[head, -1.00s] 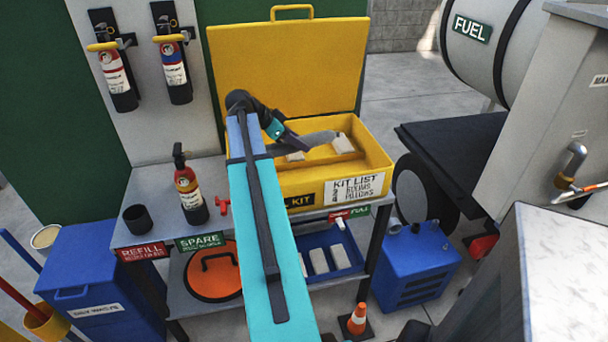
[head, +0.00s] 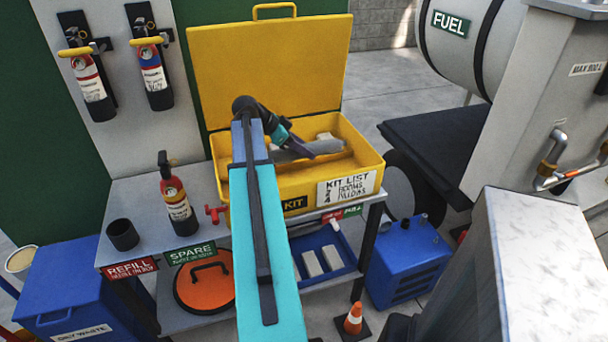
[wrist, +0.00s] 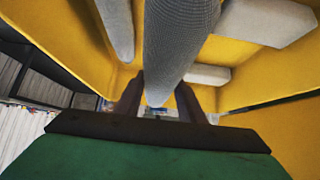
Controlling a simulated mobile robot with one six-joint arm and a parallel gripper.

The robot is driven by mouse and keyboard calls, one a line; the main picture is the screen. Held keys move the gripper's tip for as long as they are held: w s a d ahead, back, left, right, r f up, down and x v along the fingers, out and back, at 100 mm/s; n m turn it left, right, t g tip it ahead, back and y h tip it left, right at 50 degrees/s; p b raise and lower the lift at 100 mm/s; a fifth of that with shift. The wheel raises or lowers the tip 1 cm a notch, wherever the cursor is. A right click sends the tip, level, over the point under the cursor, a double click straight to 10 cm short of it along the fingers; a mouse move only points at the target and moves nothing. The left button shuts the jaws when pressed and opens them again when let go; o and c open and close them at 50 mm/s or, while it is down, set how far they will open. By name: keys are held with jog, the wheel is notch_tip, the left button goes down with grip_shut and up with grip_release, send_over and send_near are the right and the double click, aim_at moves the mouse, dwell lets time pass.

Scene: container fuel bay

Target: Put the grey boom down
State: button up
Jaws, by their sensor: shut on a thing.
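The grey boom (head: 325,147) is a long rounded roll inside the open yellow kit box (head: 362,178), below the rim's level or close to it. My gripper (head: 303,150) reaches into the box from the left and is shut on the boom. In the wrist view the boom (wrist: 180,40) runs between the two dark fingers of my gripper (wrist: 158,100). A second grey roll (wrist: 117,25) lies to its left, and pale pillows (wrist: 265,20) lie to its right. I cannot tell whether the held boom touches the box floor.
The box's yellow lid (head: 268,65) stands open behind. A fire extinguisher (head: 175,195) and black cup (head: 122,235) stand on the bench left of the box. A blue tray (head: 335,262) with pale blocks is on the shelf below. A cone (head: 353,320) stands on the floor.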

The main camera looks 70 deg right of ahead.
aim_at(273, 151)
jog(key=shift+f+p, duration=0.4)
jog(key=shift+f, duration=2.4)
jog(key=shift+f+p, duration=0.35)
jog(key=shift+f, duration=1.5)
jog(key=shift+f, duration=0.15)
jog(key=o, duration=1.2)
jog(key=shift+r, duration=0.2)
jog(key=b+v, duration=0.1)
jog(key=v, duration=1.1)
jog(key=shift+b, duration=0.4)
